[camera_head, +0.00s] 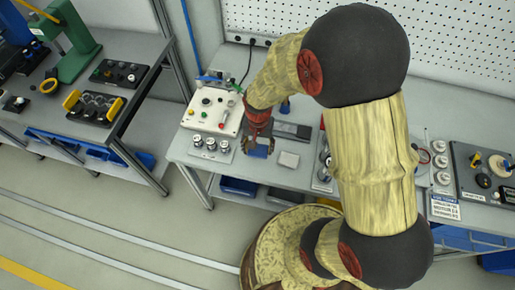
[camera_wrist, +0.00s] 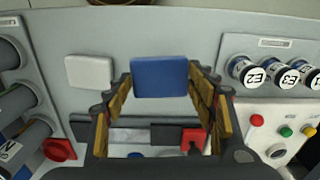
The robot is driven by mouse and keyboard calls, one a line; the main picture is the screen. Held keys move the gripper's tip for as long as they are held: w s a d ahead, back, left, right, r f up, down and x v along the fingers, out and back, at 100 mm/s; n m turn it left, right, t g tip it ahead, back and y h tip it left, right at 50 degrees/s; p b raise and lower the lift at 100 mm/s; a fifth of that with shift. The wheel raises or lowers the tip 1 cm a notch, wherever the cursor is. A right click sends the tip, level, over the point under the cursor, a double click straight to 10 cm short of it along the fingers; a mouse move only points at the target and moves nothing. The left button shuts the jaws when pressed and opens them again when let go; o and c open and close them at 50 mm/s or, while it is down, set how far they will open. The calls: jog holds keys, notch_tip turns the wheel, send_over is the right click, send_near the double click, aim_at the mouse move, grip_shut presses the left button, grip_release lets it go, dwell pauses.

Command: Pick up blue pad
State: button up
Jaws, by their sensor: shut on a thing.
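The blue pad (camera_wrist: 159,77) is between the two fingertips of my gripper (camera_wrist: 161,82) in the wrist view, with a finger against each side. My gripper is shut on it. In the head view the blue pad (camera_head: 259,151) shows below my gripper (camera_head: 258,142), over the front of the grey bench. It looks larger than the white pad in the wrist view, but I cannot tell for sure how far it is off the bench.
A white pad (camera_wrist: 88,71) lies beside it on the bench, also in the head view (camera_head: 289,160). A dark tray (camera_head: 291,131) lies behind. A white control box (camera_head: 213,109) and several labelled cylinders (camera_wrist: 273,74) stand to one side. The bench's front edge is close.

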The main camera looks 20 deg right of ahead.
jog(key=s+r+p, duration=0.1)
jog(key=s+r, duration=0.3)
jog(key=s, duration=0.2)
jog(key=s+a+r+p, duration=0.1)
jog(key=s+r, duration=0.3)
jog(key=s, duration=0.3)
jog(key=shift+a+r, duration=0.2)
jog(key=shift+r, duration=0.2)
jog(key=o, duration=0.4)
jog(key=c, duration=0.4)
jog(key=shift+c, duration=0.3)
